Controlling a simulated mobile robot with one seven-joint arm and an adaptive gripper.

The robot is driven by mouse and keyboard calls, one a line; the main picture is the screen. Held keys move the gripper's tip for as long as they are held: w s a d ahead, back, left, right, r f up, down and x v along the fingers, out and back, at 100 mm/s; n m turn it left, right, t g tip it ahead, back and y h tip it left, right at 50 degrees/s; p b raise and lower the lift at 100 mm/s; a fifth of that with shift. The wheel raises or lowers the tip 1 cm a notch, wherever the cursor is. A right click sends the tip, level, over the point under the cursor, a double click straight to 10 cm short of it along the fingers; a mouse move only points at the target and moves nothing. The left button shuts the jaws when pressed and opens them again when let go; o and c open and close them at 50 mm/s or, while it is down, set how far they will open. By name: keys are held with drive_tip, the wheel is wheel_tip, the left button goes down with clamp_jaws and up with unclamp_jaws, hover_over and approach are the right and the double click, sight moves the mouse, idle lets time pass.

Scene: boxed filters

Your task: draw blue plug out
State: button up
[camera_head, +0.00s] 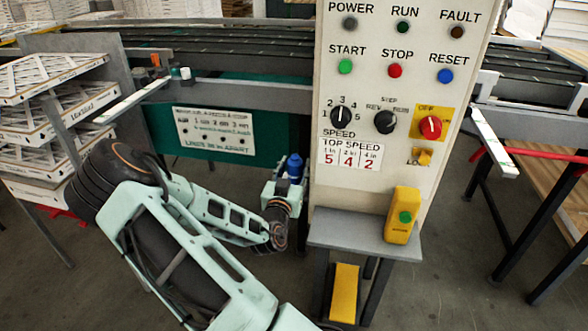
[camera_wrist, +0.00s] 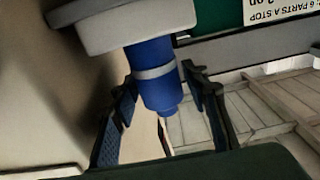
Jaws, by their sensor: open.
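The blue plug (camera_wrist: 149,58) has a pale grey band and meets a light grey block (camera_wrist: 122,22) in the wrist view. Whether it sits inside the block cannot be told. My gripper (camera_wrist: 161,84) is open, with one dark finger on each side of the plug's free end. A gap shows beside the plug, and no firm contact is visible. In the head view the blue plug (camera_head: 294,168) shows small at the left side of the control panel (camera_head: 375,175), by the end of my arm. My fingers are hard to make out there.
A grey shelf (camera_head: 350,238) with a yellow box (camera_head: 402,215) stands right of my wrist. A conveyor (camera_head: 220,60) runs behind the panel. Boxed filters (camera_head: 45,120) are stacked at left. A green board with a sign (camera_head: 215,130) is behind my arm.

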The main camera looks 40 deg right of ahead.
sight(295, 156)
drive_tip(key=c, duration=1)
drive_tip(key=shift+r, duration=0.15)
drive_tip(key=shift+r+p, duration=0.55)
drive_tip(key=shift+r, duration=0.15)
drive_tip(key=shift+r, duration=0.1)
drive_tip(key=shift+r+p, duration=1.3)
drive_tip(key=shift+r, duration=0.55)
drive_tip(key=shift+r+p, duration=3.05)
drive_tip(key=shift+r, duration=1.5)
